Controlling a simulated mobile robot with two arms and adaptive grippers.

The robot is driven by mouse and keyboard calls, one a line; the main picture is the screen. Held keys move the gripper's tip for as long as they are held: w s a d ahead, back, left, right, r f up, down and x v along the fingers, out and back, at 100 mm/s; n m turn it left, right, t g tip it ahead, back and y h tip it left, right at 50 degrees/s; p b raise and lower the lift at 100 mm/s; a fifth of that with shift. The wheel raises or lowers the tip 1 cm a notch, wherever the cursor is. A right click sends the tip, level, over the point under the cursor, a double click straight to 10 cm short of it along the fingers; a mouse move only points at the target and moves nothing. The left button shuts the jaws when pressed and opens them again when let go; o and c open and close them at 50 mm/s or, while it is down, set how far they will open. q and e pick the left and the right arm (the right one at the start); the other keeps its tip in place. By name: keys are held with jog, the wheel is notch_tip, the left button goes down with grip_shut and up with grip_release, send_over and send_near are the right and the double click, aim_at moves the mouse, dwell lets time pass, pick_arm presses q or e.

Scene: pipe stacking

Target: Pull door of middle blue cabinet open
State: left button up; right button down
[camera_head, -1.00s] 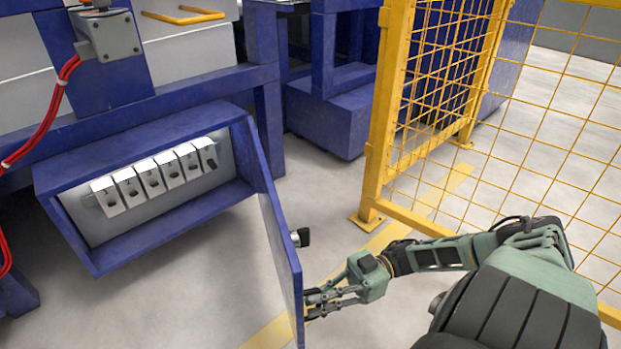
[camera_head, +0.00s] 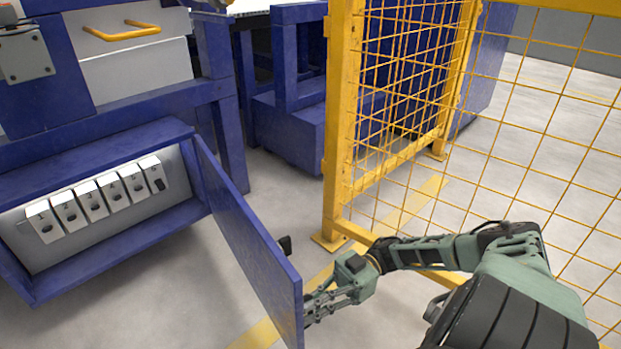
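The blue cabinet (camera_head: 110,262) is at the left, with a row of several grey-white switch boxes (camera_head: 92,200) inside. Its blue door (camera_head: 247,240) stands open, hinged on the cabinet's right side and swung out towards me. A dark handle (camera_head: 285,245) shows past the door's far side. My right gripper (camera_head: 308,312) is behind the door's free edge, on its outer side. Its fingertips are partly hidden by the door, so I cannot tell whether they touch it or how far they are open. My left gripper is not in view.
A yellow mesh fence (camera_head: 345,120) stands right of the door, close to my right arm. A white drawer with a yellow handle (camera_head: 122,31) is above the cabinet. Blue machine frames (camera_head: 290,130) stand behind. Grey floor in front of the cabinet is clear.

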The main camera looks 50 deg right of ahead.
jog(key=shift+f, duration=0.1)
jog(key=c, duration=1.8)
grip_release()
notch_tip(320, 180, up, 10)
jog(key=shift+r, duration=0.1)
